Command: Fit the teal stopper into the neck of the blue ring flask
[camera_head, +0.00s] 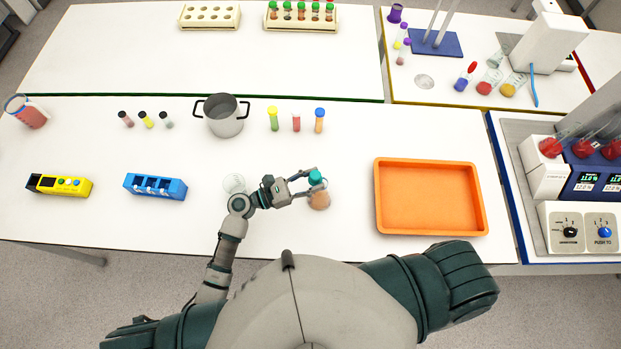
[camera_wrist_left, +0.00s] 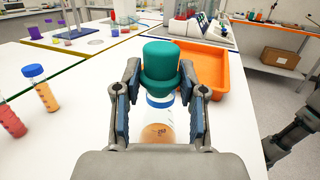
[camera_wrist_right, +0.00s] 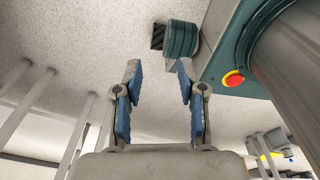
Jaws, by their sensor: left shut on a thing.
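My left gripper (camera_head: 311,180) is shut on the teal stopper (camera_wrist_left: 167,68), which stands upright between its blue-padded fingers. The stopper also shows in the head view (camera_head: 315,177). The blue ring flask (camera_wrist_left: 158,133) stands on the white table directly below, with orange-brown contents; its blue ring (camera_wrist_left: 160,101) shows just under the stopper. In the head view the flask's round body (camera_head: 319,200) is partly behind the gripper. The stopper hides the neck opening, so I cannot tell whether they touch. My right gripper (camera_wrist_right: 157,68) is open and empty, away from the table over the floor.
An empty orange tray (camera_head: 430,164) lies to the right. A grey pot (camera_head: 223,116) and several capped tubes stand behind. A clear glass item (camera_head: 234,183) is close to my left arm.

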